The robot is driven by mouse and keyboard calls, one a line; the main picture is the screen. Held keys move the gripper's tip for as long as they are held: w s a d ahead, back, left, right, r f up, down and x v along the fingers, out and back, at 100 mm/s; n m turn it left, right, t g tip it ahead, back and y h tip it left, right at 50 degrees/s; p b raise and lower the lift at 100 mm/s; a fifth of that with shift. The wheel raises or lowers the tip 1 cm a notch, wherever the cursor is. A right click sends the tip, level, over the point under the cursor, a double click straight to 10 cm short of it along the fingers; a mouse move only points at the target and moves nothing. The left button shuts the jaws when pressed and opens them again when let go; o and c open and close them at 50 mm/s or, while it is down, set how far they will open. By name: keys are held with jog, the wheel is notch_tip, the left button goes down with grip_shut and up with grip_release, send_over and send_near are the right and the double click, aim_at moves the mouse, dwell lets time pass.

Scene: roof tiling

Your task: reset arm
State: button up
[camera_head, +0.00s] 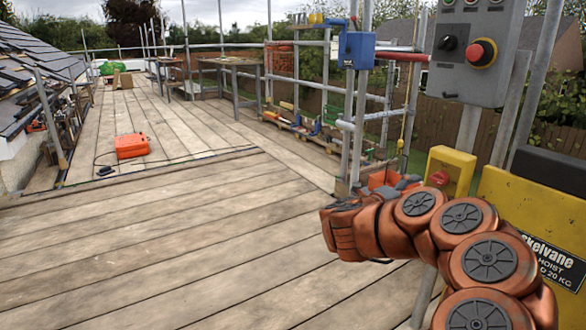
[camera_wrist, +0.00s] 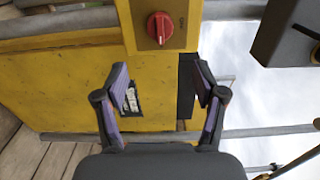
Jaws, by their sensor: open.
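My gripper (camera_wrist: 162,78) is open in the wrist view, its two fingers spread apart with nothing between them. It faces a yellow hoist panel (camera_wrist: 75,80); any gap to the panel is hard to judge. A red rotary knob (camera_wrist: 160,27) on a yellow box is above the fingertips in that picture. In the head view my orange arm (camera_head: 462,217) is folded at the lower right, in front of the yellow hoist (camera_head: 500,190). I cannot clearly pick out the gripper in the head view.
A grey control box (camera_head: 475,50) with a red emergency button (camera_head: 481,52) hangs on a post above my arm. Scaffold poles (camera_head: 362,90) stand just beyond. An orange case (camera_head: 131,146) lies on the planks.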

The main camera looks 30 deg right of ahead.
jog(key=w+a+r+n+t+y+p, duration=0.5)
jog(key=w+a+r+n+t+p, duration=0.6)
jog(key=w+a+r, duration=0.4)
jog(key=w+a+r+n+t+y+p, duration=0.15)
jog(key=a+r+n+y+p, duration=0.4)
jog(key=a, duration=0.65)
jog(key=a+r+n+t+y+p, duration=0.2)
jog(key=a+r+n+y+p, duration=0.4)
jog(key=a, duration=0.5)
jog(key=s+a+f+n+g+y+p, duration=0.1)
jog(key=s+a+n+g+y+p, duration=0.4)
jog(key=s+a+n+g+p, duration=0.65)
jog(key=s+d+r+g+h+p, duration=0.1)
jog(key=s+p, duration=0.2)
jog(key=s, duration=0.7)
jog(key=s+d+r+n+g+h+p, duration=0.1)
jog(key=s+d+g+p, duration=0.1)
jog(key=s, duration=0.8)
jog(key=s+d+r+g+h+p, duration=0.1)
jog(key=s+p, duration=0.3)
jog(key=s, duration=0.6)
jog(key=shift+d+r+n+g, duration=0.4)
jog(key=shift+d+r+g, duration=0.1)
jog(key=shift+d+g, duration=0.15)
